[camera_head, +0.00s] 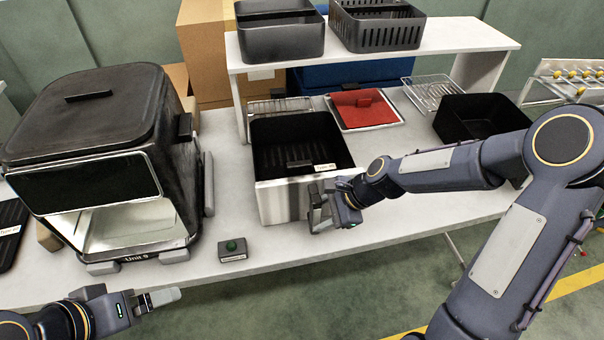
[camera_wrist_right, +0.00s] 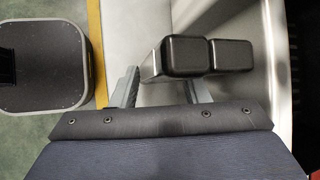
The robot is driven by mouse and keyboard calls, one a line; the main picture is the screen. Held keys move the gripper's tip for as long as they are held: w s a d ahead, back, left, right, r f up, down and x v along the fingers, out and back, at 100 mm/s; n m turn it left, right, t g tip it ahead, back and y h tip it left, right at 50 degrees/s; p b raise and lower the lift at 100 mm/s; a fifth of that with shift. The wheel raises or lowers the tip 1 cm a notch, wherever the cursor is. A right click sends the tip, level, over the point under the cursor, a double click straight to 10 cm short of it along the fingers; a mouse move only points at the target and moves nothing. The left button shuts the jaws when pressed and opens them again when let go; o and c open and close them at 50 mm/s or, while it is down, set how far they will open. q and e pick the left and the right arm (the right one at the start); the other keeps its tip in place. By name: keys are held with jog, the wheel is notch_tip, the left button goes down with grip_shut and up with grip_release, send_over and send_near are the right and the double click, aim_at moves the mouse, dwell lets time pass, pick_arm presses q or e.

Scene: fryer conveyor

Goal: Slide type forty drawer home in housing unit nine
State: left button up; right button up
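The housing marked Unit 9 (camera_head: 95,125) stands at the left of the table, with an open, pale bay low in its front. A drawer (camera_head: 284,203) with a black basket inside and a steel front stands on the table right of the housing, outside it. My right gripper (camera_head: 322,208) is at the drawer's front right. In the right wrist view, its fingers (camera_wrist_right: 163,91) are apart around a dark handle (camera_wrist_right: 195,55); a firm grip cannot be told. My left gripper (camera_head: 160,298) is in front of the table, below the housing, away from the drawer.
Behind are a red-lidded tray (camera_head: 364,105), a wire rack (camera_head: 430,92) and a black bin (camera_head: 482,117). A raised shelf (camera_head: 465,36) holds two black baskets. Bare table lies right of the drawer.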

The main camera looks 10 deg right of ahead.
grip_shut()
jog(key=shift+w+r, duration=0.1)
jog(key=shift+r, duration=0.15)
jog(key=shift+r, duration=0.6)
jog(key=s+d+r, duration=0.4)
jog(key=s+r, duration=0.7)
jog(key=s, duration=0.2)
jog(key=shift+s+r, duration=0.2)
jog(key=shift+s, duration=0.1)
